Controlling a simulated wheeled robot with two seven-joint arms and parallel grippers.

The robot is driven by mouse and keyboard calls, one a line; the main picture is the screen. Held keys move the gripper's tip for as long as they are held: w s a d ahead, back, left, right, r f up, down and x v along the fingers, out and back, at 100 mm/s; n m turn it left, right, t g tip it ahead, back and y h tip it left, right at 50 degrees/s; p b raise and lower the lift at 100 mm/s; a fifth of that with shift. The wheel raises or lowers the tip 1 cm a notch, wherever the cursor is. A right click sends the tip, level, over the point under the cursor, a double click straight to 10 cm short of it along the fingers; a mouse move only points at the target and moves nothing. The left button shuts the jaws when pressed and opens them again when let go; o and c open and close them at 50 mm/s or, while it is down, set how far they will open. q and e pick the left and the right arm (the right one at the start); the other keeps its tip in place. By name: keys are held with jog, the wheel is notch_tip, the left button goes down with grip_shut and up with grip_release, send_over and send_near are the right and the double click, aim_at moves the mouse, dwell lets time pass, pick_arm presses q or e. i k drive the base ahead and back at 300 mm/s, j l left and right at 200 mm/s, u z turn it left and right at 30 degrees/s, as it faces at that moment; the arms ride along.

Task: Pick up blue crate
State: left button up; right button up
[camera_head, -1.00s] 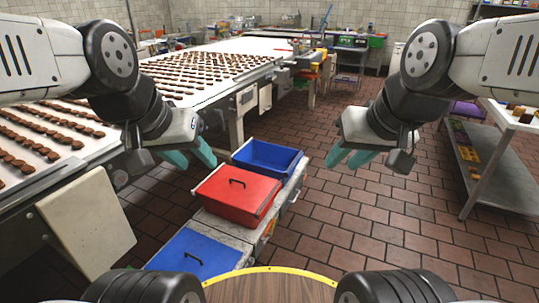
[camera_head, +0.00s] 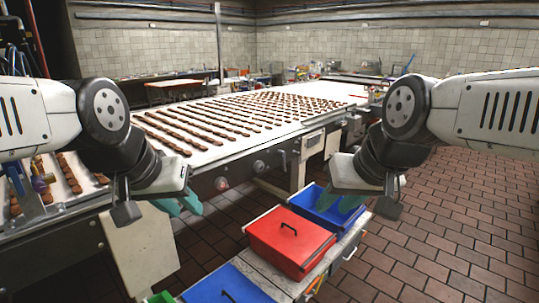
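An open blue crate (camera_head: 342,226) stands on a low grey bench, just behind a red lidded crate (camera_head: 290,241). My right gripper (camera_head: 338,201) has two teal fingers spread apart with nothing between them. It overlaps the back of the blue crate in the picture; I cannot tell how far above it is. My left gripper (camera_head: 180,204) is open and empty, left of the red crate and near the conveyor's side. A second blue item with a dark handle (camera_head: 228,287), like a lid, lies at the bottom edge, partly cut off.
A long conveyor table (camera_head: 215,150) with rows of brown cookies runs along the left and back. A pale panel (camera_head: 142,250) hangs at its near side. A bit of green (camera_head: 162,297) shows at the bottom. Tiled floor (camera_head: 455,225) is free on the right.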

aim_at(303, 204)
jog(key=i+l+u, duration=0.2)
jog(key=l, duration=0.15)
jog(key=i+l+u, duration=0.2)
jog(key=l, duration=0.15)
jog(key=i+l+u, duration=0.25)
jog(key=l, duration=0.15)
jog(key=i+l, duration=0.15)
jog(key=l, duration=0.35)
jog(key=i+l+u, duration=0.1)
jog(key=l, duration=0.4)
jog(key=i+l, duration=0.2)
jog(key=l, duration=0.35)
jog(key=i+l, duration=0.15)
jog(key=l, duration=0.35)
jog(key=i+l+u, duration=0.1)
jog(key=l, duration=0.45)
jog(key=i+l, duration=0.15)
jog(key=l, duration=0.35)
jog(key=i+l, duration=0.15)
jog(key=l, duration=0.4)
jog(key=i+l+u, duration=0.1)
jog(key=l, duration=0.4)
